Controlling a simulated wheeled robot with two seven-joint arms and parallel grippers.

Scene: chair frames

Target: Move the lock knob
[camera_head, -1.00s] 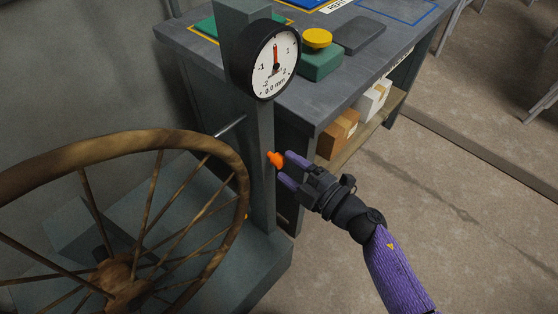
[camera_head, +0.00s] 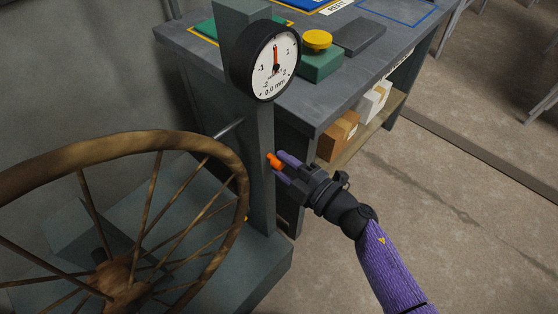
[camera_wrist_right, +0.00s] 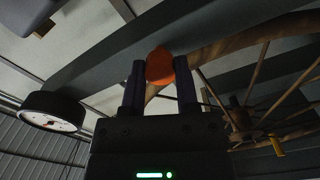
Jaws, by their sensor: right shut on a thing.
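The orange lock knob (camera_head: 273,161) sits on the side of the grey-green post (camera_head: 261,195), below the round dial. My right gripper (camera_head: 282,164) is at the knob, with its purple fingers closed on it. In the right wrist view the orange knob (camera_wrist_right: 160,67) sits between the two dark fingers of my right gripper (camera_wrist_right: 160,85). The fingers partly cover the knob. My left gripper is not in view.
A dial gauge (camera_head: 273,60) reading 0.0 mm is on the post. A spoked wooden wheel (camera_head: 120,152) stands at the left. Behind is a workbench (camera_head: 210,52) with a green block and yellow disc (camera_head: 317,39); boxes (camera_head: 338,136) lie on its shelf.

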